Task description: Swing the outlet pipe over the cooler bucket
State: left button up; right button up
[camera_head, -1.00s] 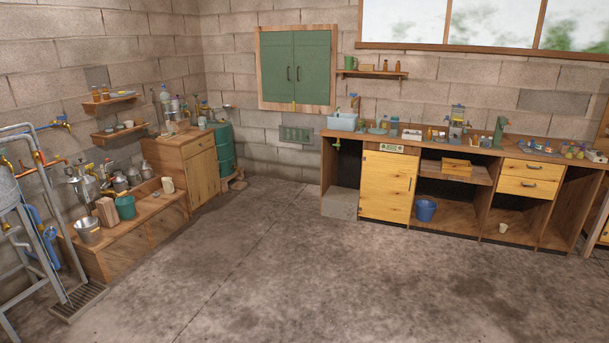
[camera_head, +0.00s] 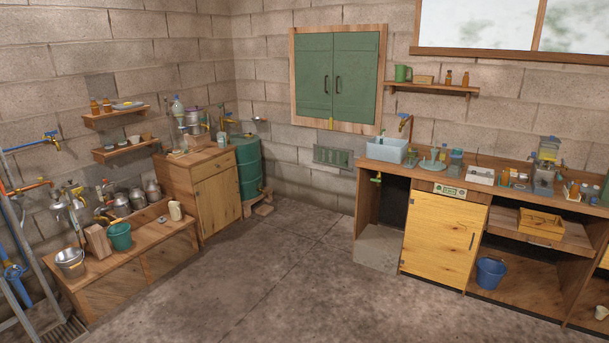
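Neither of my grippers is in view. A copper-coloured pipe (camera_head: 30,187) with a tap fitting shows at the left edge, by a grey metal stand (camera_head: 30,265) cut off by the frame. I cannot tell whether it is the outlet pipe. Several buckets show: a green one (camera_head: 120,238) and a metal pail (camera_head: 71,264) on the low wooden bench at the left, and a blue one (camera_head: 491,274) under the workbench at the right. I cannot tell which is the cooler bucket. No pipe visibly lies over any of them.
A low wooden bench (camera_head: 165,257) with metal cans runs along the left wall. A wooden cabinet (camera_head: 218,204) and green barrel (camera_head: 249,168) stand in the corner. A workbench with a yellow door (camera_head: 441,240) fills the right. The concrete floor (camera_head: 290,285) between is clear.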

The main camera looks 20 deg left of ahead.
aim_at(19, 190)
jog(key=i+j+u, duration=0.3)
jog(key=i+u, duration=0.6)
jog(key=i, duration=0.25)
jog(key=i+l+u, duration=0.15)
jog(key=i+u, duration=0.3)
jog(key=i, duration=0.15)
jog(key=i+l+u, duration=0.35)
jog(key=i+u, duration=0.15)
jog(key=i, duration=0.1)
